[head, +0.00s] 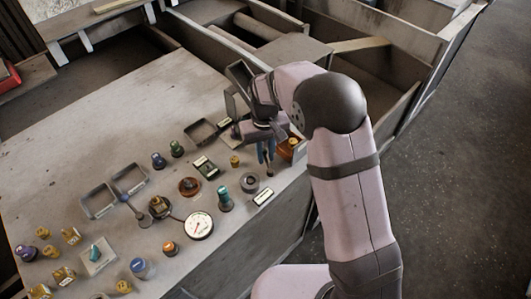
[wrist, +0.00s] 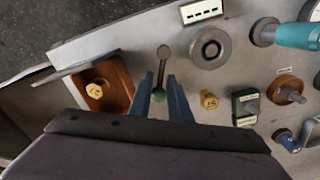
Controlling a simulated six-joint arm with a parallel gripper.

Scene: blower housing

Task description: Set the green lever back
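In the wrist view the shaft runs from the knob up to a rounded grey end. My gripper (wrist: 162,88) has its two blue fingers on either side of the knob, apart, with a small gap showing; the knob sits nearer the left finger. I cannot tell whether that finger touches it. In the head view my gripper (head: 266,152) points down at the panel's right side, and the arm and fingers hide most of the lever.
Close by are an orange box with a yellow knob (wrist: 97,91), a round grey ring (wrist: 211,48), a small yellow knob (wrist: 208,100) and a teal-handled part (head: 225,198). A dial gauge (head: 199,225) and several knobs fill the panel's front. The panel's upper left is bare.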

